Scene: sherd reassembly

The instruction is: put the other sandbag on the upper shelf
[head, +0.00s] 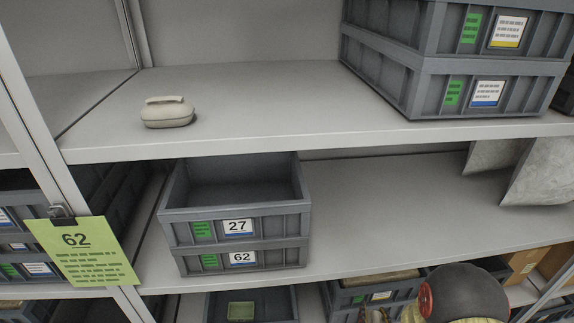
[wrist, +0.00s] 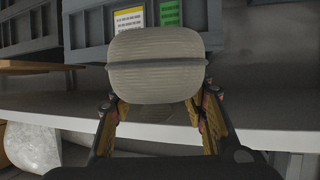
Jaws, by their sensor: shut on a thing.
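One pale beige sandbag (head: 168,115) with a ridge on top lies on the upper shelf (head: 240,90), left of centre and near its front edge. Another sandbag (wrist: 157,80), pale grey with a darker band across it, fills the middle of the wrist view. My gripper (wrist: 160,100) is shut on this second sandbag, with a finger at each side. The gripper's fingers and the held sandbag cannot be made out in the head view.
Stacked grey crates (head: 432,88) stand at the upper shelf's right; its middle is clear. Below are crates labelled 27 (head: 235,228) and 62 (head: 242,259), and large grey curved pieces (head: 543,175) at right. A green 62 card (head: 85,262) hangs on the left post.

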